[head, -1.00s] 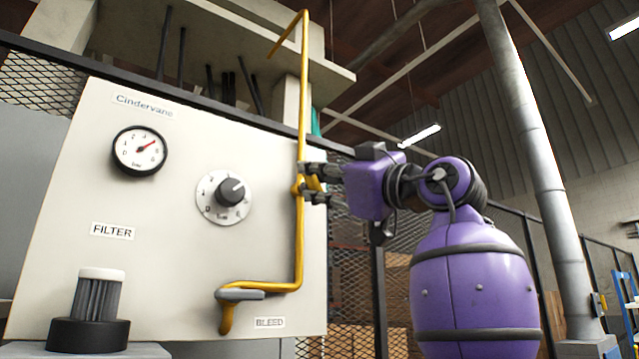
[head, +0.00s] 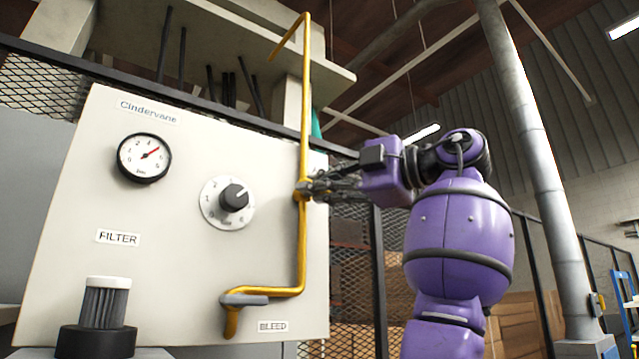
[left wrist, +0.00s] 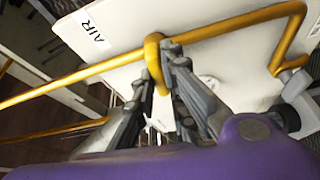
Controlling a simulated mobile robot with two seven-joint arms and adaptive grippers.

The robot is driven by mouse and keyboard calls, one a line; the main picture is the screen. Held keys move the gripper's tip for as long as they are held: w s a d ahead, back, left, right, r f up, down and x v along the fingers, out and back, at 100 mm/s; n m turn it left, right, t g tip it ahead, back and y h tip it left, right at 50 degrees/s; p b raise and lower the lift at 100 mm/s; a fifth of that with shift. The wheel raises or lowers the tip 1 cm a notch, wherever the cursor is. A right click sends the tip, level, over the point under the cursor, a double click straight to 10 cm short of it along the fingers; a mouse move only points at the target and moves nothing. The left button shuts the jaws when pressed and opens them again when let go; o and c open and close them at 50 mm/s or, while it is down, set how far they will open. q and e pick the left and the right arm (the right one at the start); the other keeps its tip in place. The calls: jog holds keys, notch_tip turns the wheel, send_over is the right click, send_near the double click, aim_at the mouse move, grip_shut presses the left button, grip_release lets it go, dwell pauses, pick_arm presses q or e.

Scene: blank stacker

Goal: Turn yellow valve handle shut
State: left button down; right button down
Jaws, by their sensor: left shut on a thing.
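The yellow valve handle (left wrist: 154,64) is on the yellow pipe (head: 303,120), which runs down the right edge of the pale panel. In the head view the valve (head: 300,189) shows just left of my fingertips, and the handle is mostly hidden by them. My left gripper (head: 318,188) is shut on the handle, its fingers edge-on to the head camera. In the left wrist view its grey fingers (left wrist: 160,90) lie on either side of the yellow handle. My right gripper is in neither view.
The panel (head: 90,200) carries a gauge (head: 144,157), a black dial (head: 233,198) and a filter (head: 104,310). A grey-handled bleed valve (head: 243,299) is at the pipe's lower bend. A mesh fence (head: 390,240) stands behind, right of the panel.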

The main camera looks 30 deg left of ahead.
pick_arm(q)
jog(key=shift+n+h, duration=0.3)
jog(key=shift+n, duration=0.3)
jog(key=c, duration=1.8)
grip_release()
jog(key=shift+d, duration=0.1)
jog(key=d, duration=1.2)
jog(key=shift+a, duration=0.1)
